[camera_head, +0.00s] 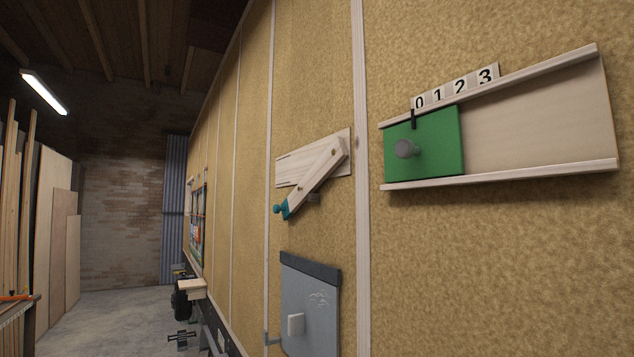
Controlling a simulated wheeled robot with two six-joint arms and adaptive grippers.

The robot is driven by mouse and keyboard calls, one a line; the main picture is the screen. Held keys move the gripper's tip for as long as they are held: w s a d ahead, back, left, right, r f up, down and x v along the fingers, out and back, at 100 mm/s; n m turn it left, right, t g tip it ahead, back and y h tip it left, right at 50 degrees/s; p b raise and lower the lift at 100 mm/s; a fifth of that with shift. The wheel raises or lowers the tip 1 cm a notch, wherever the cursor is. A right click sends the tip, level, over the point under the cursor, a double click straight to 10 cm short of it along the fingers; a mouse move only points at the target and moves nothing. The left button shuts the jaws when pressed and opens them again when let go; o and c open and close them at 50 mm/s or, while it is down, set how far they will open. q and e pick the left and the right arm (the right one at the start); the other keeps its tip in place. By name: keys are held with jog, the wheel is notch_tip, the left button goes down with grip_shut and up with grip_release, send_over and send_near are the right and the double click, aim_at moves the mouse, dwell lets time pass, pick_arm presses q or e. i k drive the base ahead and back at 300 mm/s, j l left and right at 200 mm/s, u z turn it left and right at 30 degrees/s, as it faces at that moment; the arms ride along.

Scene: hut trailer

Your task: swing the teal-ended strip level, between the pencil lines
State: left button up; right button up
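Dark pencil lines (291,157) show faintly on the board's upper left part; the strip's teal end is below the board. Neither of my grippers is in view.
Right of the strip, a green sliding panel (440,140) with a grey knob sits in a wooden track under number tiles 0 to 3. Below the strip is a grey hinged panel (308,305) with a white block. A vertical batten (361,120) separates strip and slider. The floor at left is partly clear.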

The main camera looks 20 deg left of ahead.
aim_at(335, 153)
jog(key=i+j, duration=0.15)
jog(key=j, duration=0.3)
jog(key=i+j, duration=0.1)
jog(key=j, duration=0.35)
jog(key=i+j, duration=0.15)
jog(key=j, duration=0.3)
jog(key=i+j, duration=0.1)
jog(key=j, duration=0.35)
jog(key=z, duration=0.05)
